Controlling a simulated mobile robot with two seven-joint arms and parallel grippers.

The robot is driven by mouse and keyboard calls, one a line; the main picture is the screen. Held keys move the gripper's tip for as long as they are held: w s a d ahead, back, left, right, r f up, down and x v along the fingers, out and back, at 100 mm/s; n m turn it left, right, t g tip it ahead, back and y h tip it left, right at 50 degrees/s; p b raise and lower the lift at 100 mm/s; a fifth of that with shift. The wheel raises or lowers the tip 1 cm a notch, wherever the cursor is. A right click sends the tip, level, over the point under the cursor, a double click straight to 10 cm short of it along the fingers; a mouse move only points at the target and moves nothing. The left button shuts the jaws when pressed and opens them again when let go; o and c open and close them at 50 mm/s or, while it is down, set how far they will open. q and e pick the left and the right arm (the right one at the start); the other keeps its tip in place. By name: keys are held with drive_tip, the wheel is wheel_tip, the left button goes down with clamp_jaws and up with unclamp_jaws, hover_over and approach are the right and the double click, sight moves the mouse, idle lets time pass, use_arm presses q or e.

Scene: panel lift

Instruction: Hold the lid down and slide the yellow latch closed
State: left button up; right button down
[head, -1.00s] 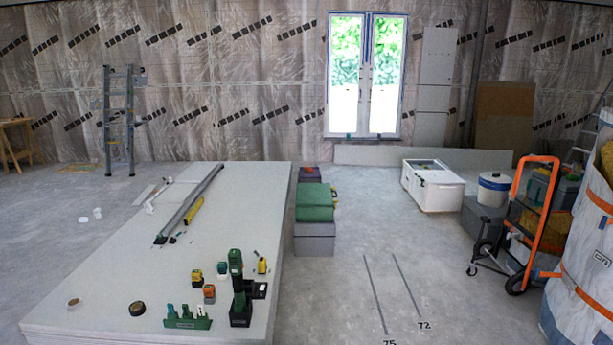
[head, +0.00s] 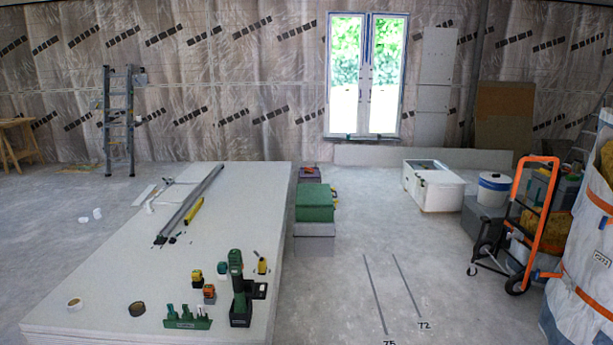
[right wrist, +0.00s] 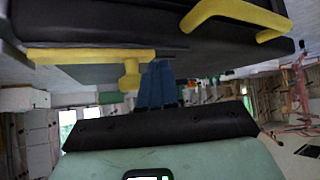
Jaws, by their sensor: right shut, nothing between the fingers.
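In the right wrist view, my right gripper (right wrist: 158,85) has its blue fingers shut, with nothing between them. The fingertips point up at the underside of a dark case-like body (right wrist: 120,28). A yellow bar with a short knob, which looks like the yellow latch (right wrist: 131,75), lies just left of the fingertips. I cannot tell whether they touch. A yellow handle (right wrist: 222,12) curves along the dark body at upper right. Which part is the lid is not clear. My left gripper is in neither view. No gripper shows in the head view.
In the head view, a board stack (head: 110,260) at left carries tools and a long grey tube (head: 190,205). A green case (head: 316,203) stands on a grey box beside it. An orange hand truck (head: 533,220) stands at right. The floor between is clear.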

drive_tip(key=shift+r+p, duration=1.35)
drive_tip(key=shift+r, duration=1.2)
